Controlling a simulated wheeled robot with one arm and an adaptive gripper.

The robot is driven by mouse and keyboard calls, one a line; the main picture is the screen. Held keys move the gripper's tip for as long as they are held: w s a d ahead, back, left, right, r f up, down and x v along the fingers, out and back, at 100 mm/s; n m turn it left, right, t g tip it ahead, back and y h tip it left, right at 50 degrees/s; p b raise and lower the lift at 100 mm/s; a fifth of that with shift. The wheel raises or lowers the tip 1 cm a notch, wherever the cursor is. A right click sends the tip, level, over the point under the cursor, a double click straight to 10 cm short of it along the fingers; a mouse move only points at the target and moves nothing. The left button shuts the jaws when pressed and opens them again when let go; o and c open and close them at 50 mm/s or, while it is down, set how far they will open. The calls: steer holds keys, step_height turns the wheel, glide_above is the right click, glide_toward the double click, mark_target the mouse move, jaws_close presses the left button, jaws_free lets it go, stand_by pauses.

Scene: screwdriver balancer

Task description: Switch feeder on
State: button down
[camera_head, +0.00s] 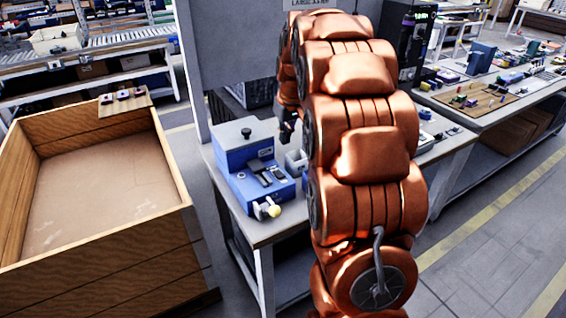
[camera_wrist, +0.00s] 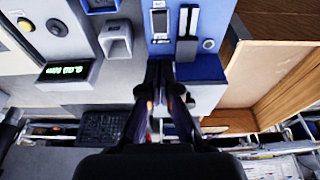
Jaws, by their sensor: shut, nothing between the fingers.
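The blue feeder (camera_head: 250,160) stands on the grey bench, left of my arm in the head view. It has a grey top with a black knob (camera_head: 246,133), dark slots on its face and a pale yellow round end (camera_head: 273,211) at the front. In the wrist view the blue feeder body (camera_wrist: 213,20) lies beyond my fingers, with dark slots and a small round light-rimmed fitting (camera_wrist: 208,44). My gripper (camera_wrist: 162,66) is shut and empty, its tips in front of the feeder's face; contact cannot be told. I cannot make out which part is the switch or its state.
A grey block with an opening (camera_wrist: 116,40) and a unit with a green display (camera_wrist: 66,71) are beside the feeder. A large wooden crate (camera_head: 100,247) stands left of the bench. Another workbench (camera_head: 490,95) with parts is at right.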

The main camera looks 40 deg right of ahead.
mark_target(281, 175)
steer(key=p+x, duration=0.1)
steer(key=x, duration=0.3)
steer(key=p+x, duration=0.1)
steer(key=x, duration=0.3)
steer(key=s+p+x, duration=0.1)
steer(key=p+x, duration=0.1)
steer(key=x, duration=0.2)
steer(key=shift+f, duration=0.45)
steer(key=shift+s+f, duration=0.1)
steer(key=shift+f, duration=0.4)
steer(key=shift+f, duration=0.1)
steer(key=f+b, duration=0.1)
steer(key=b, duration=0.1)
steer(key=shift+s+t+b, duration=0.15)
steer(key=shift+t+b, duration=0.2)
steer(key=shift+t, duration=0.05)
steer(key=shift+r, duration=0.25)
steer(key=shift+p, duration=0.3)
